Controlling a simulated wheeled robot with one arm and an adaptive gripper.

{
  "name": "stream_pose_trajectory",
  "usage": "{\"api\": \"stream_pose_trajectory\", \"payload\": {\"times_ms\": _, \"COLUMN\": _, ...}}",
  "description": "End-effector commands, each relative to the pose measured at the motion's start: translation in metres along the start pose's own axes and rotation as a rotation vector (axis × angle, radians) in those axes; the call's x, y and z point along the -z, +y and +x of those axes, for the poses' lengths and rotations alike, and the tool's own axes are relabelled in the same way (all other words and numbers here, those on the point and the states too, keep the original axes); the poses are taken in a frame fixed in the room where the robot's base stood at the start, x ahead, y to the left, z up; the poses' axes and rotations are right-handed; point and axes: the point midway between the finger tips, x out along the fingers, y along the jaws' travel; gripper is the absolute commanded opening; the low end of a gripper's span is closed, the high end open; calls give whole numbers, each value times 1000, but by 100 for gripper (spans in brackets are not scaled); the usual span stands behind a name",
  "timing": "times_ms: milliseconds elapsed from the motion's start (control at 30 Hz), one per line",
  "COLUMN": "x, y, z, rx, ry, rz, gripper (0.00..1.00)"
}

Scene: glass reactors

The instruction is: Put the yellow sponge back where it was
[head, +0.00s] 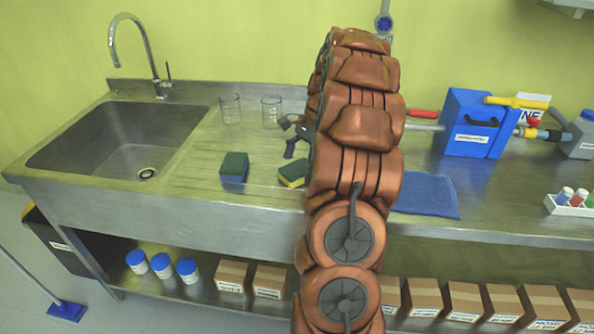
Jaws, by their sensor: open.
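The yellow sponge (291,174) has a dark green top and lies on the ribbed drainboard, just left of my arm. Its right end is close to or behind the arm. A blue sponge (233,168) with a dark green top lies to its left, apart from it. My gripper (287,138) shows only in part, left of my arm and above the yellow sponge in the picture. Its dark fingers are open and appear empty. Much of the gripper is hidden behind the arm.
Two glass beakers (231,109) (271,111) stand behind the sponges. A sink (120,140) with a tall tap (150,60) is at left. A blue cloth (427,196) lies right of my arm, before a blue pump box (466,128). Drainboard between the sponges is free.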

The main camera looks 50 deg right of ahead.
Motion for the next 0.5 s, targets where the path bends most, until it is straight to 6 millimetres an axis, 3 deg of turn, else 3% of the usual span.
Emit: {"api": "stream_pose_trajectory", "payload": {"times_ms": 500, "x": 1, "y": -1, "z": -60, "rx": 3, "ry": 3, "rz": 0, "gripper": 91}}
